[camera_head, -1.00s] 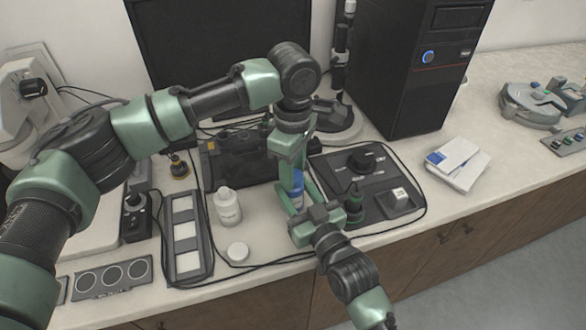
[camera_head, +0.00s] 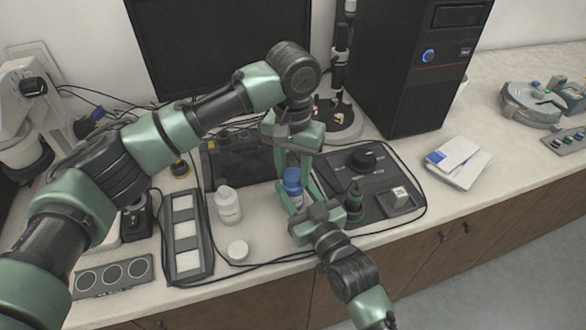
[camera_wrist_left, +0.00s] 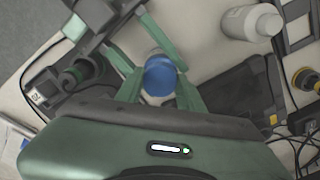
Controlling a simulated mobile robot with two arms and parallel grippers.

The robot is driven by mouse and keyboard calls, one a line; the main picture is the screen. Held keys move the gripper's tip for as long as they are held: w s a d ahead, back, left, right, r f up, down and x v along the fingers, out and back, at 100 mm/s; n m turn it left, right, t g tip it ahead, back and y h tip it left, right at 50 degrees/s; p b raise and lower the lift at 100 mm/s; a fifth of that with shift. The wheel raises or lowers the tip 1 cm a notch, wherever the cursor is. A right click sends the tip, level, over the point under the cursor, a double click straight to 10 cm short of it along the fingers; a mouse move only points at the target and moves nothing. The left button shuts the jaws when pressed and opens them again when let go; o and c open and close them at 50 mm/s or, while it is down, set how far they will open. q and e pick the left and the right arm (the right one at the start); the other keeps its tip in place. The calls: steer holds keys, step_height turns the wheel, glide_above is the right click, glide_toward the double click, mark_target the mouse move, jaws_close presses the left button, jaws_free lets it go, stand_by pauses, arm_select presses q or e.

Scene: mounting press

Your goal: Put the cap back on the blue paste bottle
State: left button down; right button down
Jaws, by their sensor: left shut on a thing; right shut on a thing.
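The blue paste bottle (camera_head: 297,199) stands upright above the counter's front area, between the fingers of my right gripper (camera_head: 296,192), which is shut on it. The blue cap (camera_head: 291,177) is in line with the bottle's top. It shows as a round blue top in the left wrist view (camera_wrist_left: 160,80). My left gripper (camera_wrist_left: 160,90) points down from above and is shut on the cap, one finger on each side. I cannot tell whether the cap touches the bottle or is seated. The bottle is mostly hidden under the cap in the wrist view.
A dark control panel (camera_head: 366,185) is close on the right, a black box (camera_head: 228,160) behind. A slotted tray (camera_head: 185,225) is further left. A cable runs along the front.

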arm_select(q)
steer(key=m, duration=2.2)
steer(key=shift+w, duration=0.1)
steer(key=c, duration=0.8)
jaws_free()
step_height(320, 180, up, 12)
steer(key=shift+f, duration=0.1)
